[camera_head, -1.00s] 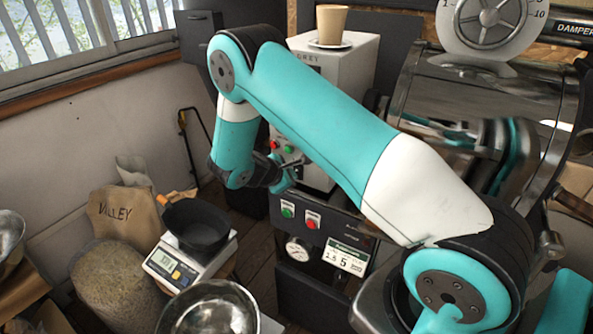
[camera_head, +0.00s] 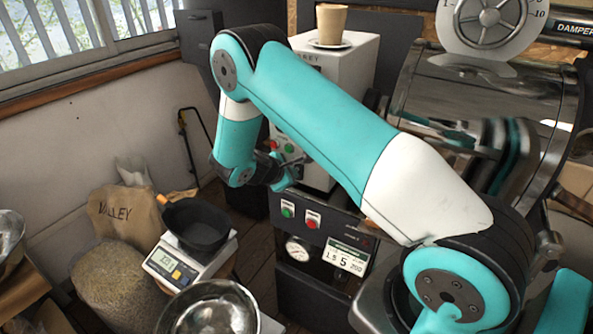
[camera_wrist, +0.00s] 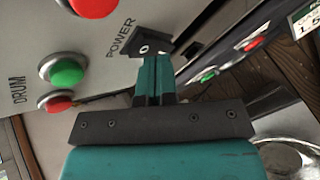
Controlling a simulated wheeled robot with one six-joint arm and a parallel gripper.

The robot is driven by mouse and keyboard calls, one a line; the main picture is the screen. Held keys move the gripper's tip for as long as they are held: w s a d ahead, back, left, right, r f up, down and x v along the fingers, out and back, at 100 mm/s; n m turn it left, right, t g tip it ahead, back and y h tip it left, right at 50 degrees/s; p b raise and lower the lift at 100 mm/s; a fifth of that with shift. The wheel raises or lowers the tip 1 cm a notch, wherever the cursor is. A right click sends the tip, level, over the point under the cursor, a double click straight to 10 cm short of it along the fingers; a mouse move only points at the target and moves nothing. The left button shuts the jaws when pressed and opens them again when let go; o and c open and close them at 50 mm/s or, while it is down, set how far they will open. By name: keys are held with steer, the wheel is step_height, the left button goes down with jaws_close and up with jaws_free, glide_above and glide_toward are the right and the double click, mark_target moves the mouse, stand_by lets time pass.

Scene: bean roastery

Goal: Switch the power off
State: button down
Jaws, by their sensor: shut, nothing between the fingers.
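The dark power switch (camera_wrist: 152,44), marked with a white O, sits beside the word POWER on a pale panel in the wrist view. My gripper (camera_wrist: 154,62) is shut and empty, with its teal fingertips right at the switch's near edge; I cannot tell whether they touch it. In the head view, my gripper (camera_head: 294,170) is by the front of the white machine (camera_head: 338,70), and the switch itself is hidden or too small to make out.
Green (camera_wrist: 68,72) and red (camera_wrist: 56,102) DRUM buttons are close on the panel. Another red button (camera_wrist: 95,5) is above. A lower dark panel (camera_head: 325,225) carries more buttons and a gauge. A scale (camera_head: 190,265) with a black pan stands left.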

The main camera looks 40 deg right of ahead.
steer(key=shift+s+a+f, duration=0.1)
steer(key=shift+s+a, duration=0.15)
steer(key=shift+a, duration=0.45)
steer(key=a, duration=0.1)
steer(key=s+a, duration=0.1)
steer(key=a, duration=0.2)
steer(key=shift+s+a+f, duration=0.3)
steer(key=shift+s+a, duration=0.05)
steer(key=shift+r, duration=0.1)
stand_by(0.4)
